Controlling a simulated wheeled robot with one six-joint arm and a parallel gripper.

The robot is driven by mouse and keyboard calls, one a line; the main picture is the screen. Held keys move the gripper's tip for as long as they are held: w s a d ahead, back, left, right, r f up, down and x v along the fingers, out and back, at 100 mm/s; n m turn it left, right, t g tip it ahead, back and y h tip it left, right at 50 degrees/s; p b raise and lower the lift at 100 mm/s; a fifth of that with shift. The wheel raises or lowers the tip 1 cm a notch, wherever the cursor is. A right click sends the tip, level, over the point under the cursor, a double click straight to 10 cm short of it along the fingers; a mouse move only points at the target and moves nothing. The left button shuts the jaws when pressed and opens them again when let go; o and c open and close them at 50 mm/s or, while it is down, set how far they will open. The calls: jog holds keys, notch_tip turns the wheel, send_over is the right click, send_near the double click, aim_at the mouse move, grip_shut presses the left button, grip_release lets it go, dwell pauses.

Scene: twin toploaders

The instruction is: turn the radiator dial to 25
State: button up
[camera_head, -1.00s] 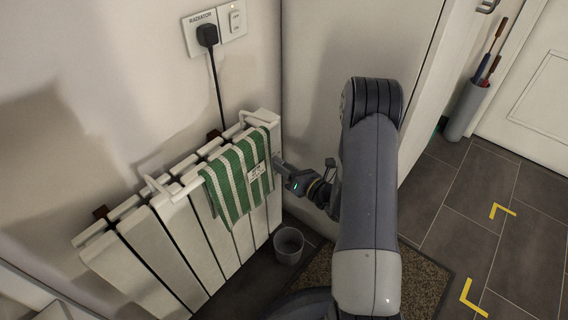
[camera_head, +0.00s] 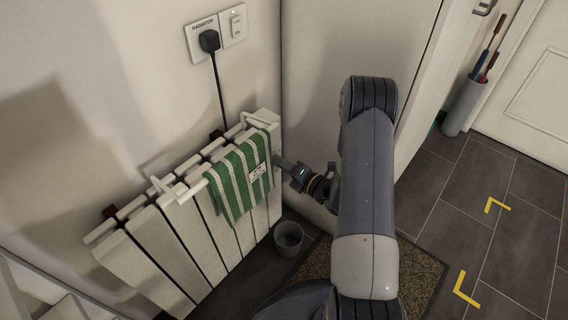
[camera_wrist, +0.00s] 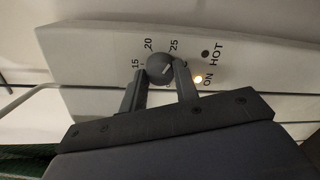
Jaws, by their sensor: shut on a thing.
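The radiator dial (camera_wrist: 160,66) is a dark round knob on the white end panel, with the marks 15, 20 and 25 printed around it. My gripper (camera_wrist: 162,70) is shut on the dial, one finger on each side. A pale line on the knob slants toward the right, roughly on the 25 side; I cannot read its exact value. In the head view my gripper (camera_head: 279,162) is at the right end of the white radiator (camera_head: 163,240), and the dial is hidden there.
The ON light (camera_wrist: 198,79) glows and the HOT light (camera_wrist: 205,53) is dark. A green striped towel (camera_head: 238,180) hangs on the radiator's rail beside my gripper. A grey bin (camera_head: 288,240) stands on the floor below. A wall socket (camera_head: 209,41) holds a black plug.

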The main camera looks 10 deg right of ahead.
dwell(0.4)
jog(key=o, duration=1)
jog(key=p+v, duration=0.1)
jog(key=v, duration=0.9)
jog(key=shift+s+d+p, duration=0.2)
jog(key=shift+s+p, duration=0.1)
jog(key=shift+s, duration=0.05)
jog(key=b+x, duration=0.1)
jog(key=x, duration=0.9)
jog(key=shift+w+a+b, duration=0.2)
jog(key=shift+w+b, duration=0.15)
